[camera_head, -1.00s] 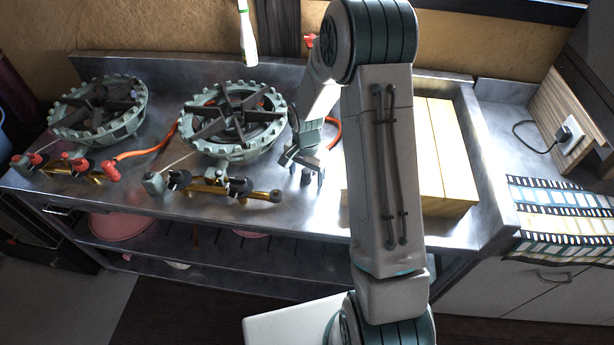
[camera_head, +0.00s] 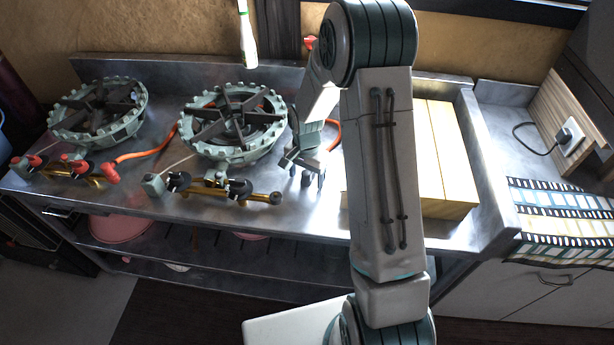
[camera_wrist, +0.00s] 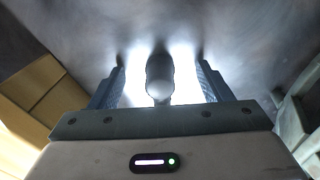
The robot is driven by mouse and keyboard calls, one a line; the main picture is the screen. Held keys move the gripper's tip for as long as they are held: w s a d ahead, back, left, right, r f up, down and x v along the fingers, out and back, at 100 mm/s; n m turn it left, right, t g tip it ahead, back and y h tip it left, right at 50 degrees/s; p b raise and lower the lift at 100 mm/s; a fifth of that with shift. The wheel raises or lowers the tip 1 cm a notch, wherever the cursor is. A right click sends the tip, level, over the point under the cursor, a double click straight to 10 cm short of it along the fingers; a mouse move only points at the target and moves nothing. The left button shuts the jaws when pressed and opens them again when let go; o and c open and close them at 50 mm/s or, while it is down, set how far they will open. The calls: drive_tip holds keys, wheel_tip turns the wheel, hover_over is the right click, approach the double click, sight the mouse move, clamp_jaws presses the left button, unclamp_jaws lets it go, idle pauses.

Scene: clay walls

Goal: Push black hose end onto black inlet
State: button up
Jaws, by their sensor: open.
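My gripper (camera_head: 308,178) is low over the metal counter, right of the right burner, pointing down. In the wrist view its jaws (camera_wrist: 160,85) are apart. A rounded grey, dark-looking piece (camera_wrist: 160,72) lies between them with gaps on both sides; it may be the black hose end, but glare hides its colour and shape. The right burner's brass pipe (camera_head: 212,188) carries black knobs and ends at the right in a dark tip (camera_head: 275,198), possibly the black inlet. This tip is left of and nearer than my gripper, apart from it.
The right burner (camera_head: 232,125) and left burner (camera_head: 98,112) stand on the counter (camera_head: 270,228). An orange hose (camera_head: 148,153) runs from the left burner's red elbow (camera_head: 110,173) behind the right one. Yellow wooden blocks (camera_head: 445,150) stand right of my arm.

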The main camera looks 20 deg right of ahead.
sight(306, 172)
drive_tip(key=shift+c, duration=0.3)
clamp_jaws()
drive_tip(key=shift+r, duration=0.15)
drive_tip(key=shift+r+p, duration=1.7)
drive_tip(key=shift+r, duration=1.2)
